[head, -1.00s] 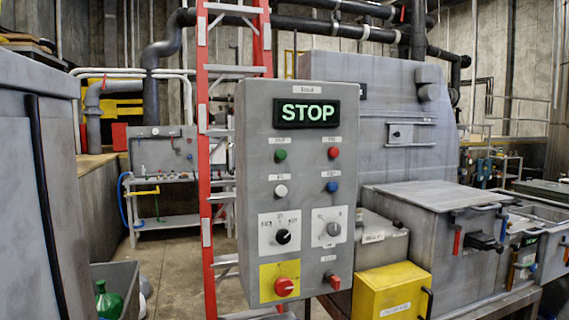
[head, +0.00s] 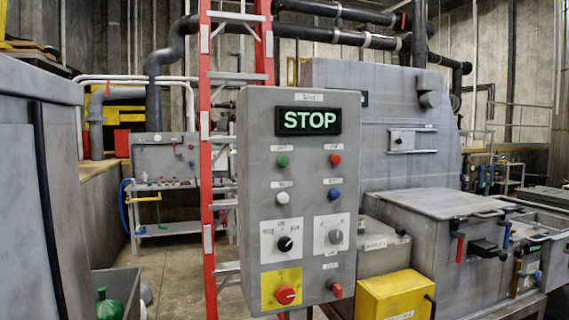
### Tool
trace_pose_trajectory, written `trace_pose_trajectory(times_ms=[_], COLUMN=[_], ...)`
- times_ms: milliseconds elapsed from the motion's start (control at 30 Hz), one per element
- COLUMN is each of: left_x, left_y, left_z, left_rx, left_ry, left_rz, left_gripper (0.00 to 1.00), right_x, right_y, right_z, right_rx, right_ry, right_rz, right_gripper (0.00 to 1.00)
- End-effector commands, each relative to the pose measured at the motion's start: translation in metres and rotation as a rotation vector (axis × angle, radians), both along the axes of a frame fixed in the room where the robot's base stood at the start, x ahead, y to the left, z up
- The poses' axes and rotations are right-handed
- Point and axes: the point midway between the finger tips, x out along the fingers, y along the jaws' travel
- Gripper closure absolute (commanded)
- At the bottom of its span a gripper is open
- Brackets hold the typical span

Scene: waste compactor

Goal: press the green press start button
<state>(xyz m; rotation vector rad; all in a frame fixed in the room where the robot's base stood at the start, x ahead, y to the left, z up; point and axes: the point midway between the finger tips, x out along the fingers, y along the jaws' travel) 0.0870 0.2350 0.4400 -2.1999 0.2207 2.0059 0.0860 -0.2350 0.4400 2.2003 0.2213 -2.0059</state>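A grey control panel (head: 308,185) stands upright in the middle of the head view. Its lit display (head: 308,121) reads STOP in green. The green button (head: 282,161) is at the upper left of the button rows, under a small label. A red button (head: 335,160) is to its right, with a white button (head: 282,198) and a blue button (head: 334,194) below. Two rotary knobs sit lower, and a red knob on a yellow plate (head: 286,294) is at the bottom left. Neither of my grippers is in view.
A red ladder (head: 206,150) stands just behind the panel's left side. A yellow box (head: 393,294) and grey machinery (head: 430,200) stand to the right. A grey cabinet (head: 30,190) fills the left edge. The floor shows between cabinet and ladder.

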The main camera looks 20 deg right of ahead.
Motion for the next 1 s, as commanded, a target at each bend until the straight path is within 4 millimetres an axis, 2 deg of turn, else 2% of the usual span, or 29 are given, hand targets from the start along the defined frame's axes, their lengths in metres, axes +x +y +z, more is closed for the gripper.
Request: trace_pose_trajectory(times_ms=[333,1000], left_x=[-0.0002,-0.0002], left_y=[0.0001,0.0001], left_z=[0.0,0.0], left_rx=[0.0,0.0], left_ry=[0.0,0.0], left_rz=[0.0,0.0], left_gripper=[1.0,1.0], right_x=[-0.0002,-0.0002], right_y=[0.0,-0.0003], right_z=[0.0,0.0], right_rx=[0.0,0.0], right_ry=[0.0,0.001], right_rz=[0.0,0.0], right_gripper=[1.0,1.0])
